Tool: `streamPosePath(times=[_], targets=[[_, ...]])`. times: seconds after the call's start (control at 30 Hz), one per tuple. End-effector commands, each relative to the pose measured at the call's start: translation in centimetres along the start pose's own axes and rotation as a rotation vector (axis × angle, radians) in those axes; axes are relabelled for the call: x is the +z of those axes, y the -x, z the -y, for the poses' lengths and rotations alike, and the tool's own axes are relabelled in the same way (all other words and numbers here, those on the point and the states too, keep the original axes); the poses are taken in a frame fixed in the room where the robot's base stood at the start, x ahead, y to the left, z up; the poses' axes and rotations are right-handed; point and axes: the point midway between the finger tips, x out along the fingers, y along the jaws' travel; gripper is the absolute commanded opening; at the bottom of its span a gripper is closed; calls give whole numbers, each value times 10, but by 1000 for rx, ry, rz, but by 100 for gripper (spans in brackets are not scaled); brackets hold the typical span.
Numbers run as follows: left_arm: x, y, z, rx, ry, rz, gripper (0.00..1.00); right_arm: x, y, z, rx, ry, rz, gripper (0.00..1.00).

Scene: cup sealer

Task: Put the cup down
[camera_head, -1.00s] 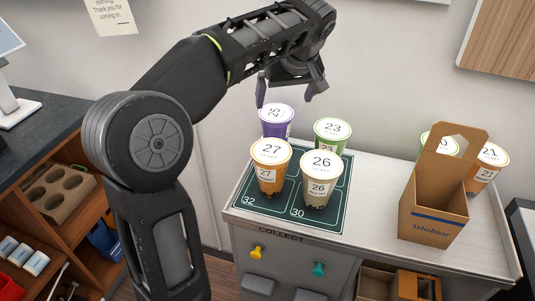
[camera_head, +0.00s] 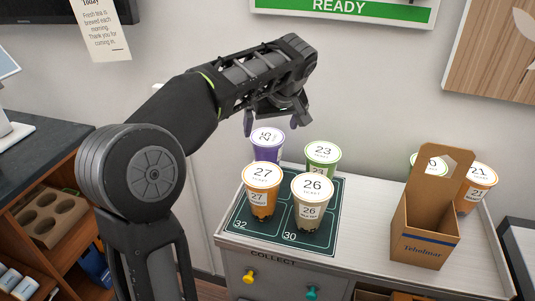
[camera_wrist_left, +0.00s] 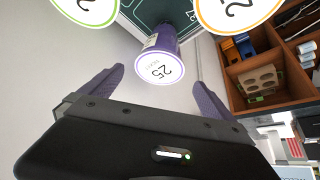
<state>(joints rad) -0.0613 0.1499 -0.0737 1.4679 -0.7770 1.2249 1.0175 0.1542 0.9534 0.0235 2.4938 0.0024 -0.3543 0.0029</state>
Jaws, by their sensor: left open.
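A purple cup (camera_head: 267,144) with a white lid marked 25 stands upright at the back left of the dark green collect mat (camera_head: 241,236). My left gripper (camera_head: 271,124) is open above and behind this cup. In the left wrist view, the purple cup (camera_wrist_left: 163,61) shows between the spread fingers of the left gripper (camera_wrist_left: 158,84), with nothing held. An orange cup marked 27 (camera_head: 262,198), a beige cup marked 26 (camera_head: 311,208) and a green cup marked 23 (camera_head: 322,160) also stand upright on the mat. My right gripper is not in view.
A brown cardboard carrier (camera_head: 428,225) stands right of the mat, with an orange cup marked 21 (camera_head: 479,180) and a green-rimmed cup behind it. A shelf unit (camera_head: 71,240) is at left. Bare counter (camera_head: 365,205) lies between mat and carrier.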

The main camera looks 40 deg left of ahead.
Motion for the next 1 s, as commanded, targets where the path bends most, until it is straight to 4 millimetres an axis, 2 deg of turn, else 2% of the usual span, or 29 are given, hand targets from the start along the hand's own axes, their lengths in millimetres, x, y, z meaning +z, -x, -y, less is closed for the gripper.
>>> streamPosePath(times=[0.17, 0.4, 0.5, 1.0], targets=[[-1, -9, 0, -3, -1, 2, 100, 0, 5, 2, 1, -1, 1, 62], [0, -43, -1, -3, -1, 2, 100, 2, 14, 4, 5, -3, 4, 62], [0, -51, -1, -1, 0, 1, 100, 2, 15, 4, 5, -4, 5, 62], [0, -52, -1, 0, 0, 0, 100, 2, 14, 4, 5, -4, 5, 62]])
